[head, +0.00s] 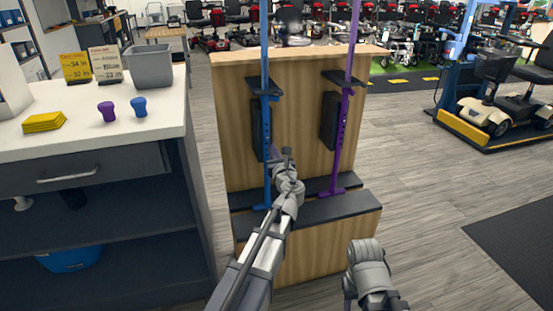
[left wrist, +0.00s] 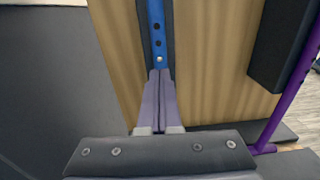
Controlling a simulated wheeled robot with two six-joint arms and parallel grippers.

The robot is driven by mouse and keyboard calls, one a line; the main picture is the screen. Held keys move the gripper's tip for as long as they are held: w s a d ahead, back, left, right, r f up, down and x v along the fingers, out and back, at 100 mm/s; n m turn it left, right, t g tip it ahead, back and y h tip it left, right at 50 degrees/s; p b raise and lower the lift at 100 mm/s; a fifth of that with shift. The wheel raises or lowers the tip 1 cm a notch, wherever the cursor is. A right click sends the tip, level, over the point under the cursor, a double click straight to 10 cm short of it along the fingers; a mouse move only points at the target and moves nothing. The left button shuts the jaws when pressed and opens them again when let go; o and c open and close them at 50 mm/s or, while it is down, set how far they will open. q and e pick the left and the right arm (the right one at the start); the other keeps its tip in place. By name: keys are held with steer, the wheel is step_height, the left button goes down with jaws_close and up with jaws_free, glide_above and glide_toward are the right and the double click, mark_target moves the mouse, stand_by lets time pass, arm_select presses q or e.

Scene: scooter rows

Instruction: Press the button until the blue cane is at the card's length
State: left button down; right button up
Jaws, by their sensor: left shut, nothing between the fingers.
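The blue cane (head: 265,120) stands upright in a slot of the wooden stand; its top runs out of the head view. In the left wrist view its shaft (left wrist: 156,18) shows dark holes and a small silver button (left wrist: 159,59). My left gripper (left wrist: 159,72) is shut and empty, its fingertips just below the button in that picture; I cannot tell whether they touch the shaft. In the head view the left gripper (head: 287,155) is in front of the stand beside the blue cane. A yellow card (head: 76,67) and a white card (head: 105,64) stand on the counter; the yellow one reads 34 in.
A purple cane (head: 345,110) stands right of the blue one in the wooden stand (head: 300,250). The white counter (head: 60,140) at left holds a grey bin (head: 150,67), purple and blue knobs, and yellow cards. Open floor lies to the right, with scooters beyond.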

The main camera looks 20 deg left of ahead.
mark_target(267, 137)
arm_select(q)
steer(key=shift+x, duration=2.5)
steer(key=shift+w+a, duration=0.25)
steer(key=shift+w, duration=0.15)
steer(key=shift+w+a, duration=0.25)
steer(key=shift+w, duration=0.15)
steer(key=shift+r, duration=0.15)
arm_select(e)
steer(key=shift+s+d, duration=0.15)
arm_select(q)
steer(key=shift+w+a+r, duration=0.1)
arm_select(e)
steer(key=shift+r, duration=0.1)
arm_select(q)
steer(key=v, duration=1.5)
arm_select(e)
steer(key=shift+d, duration=0.45)
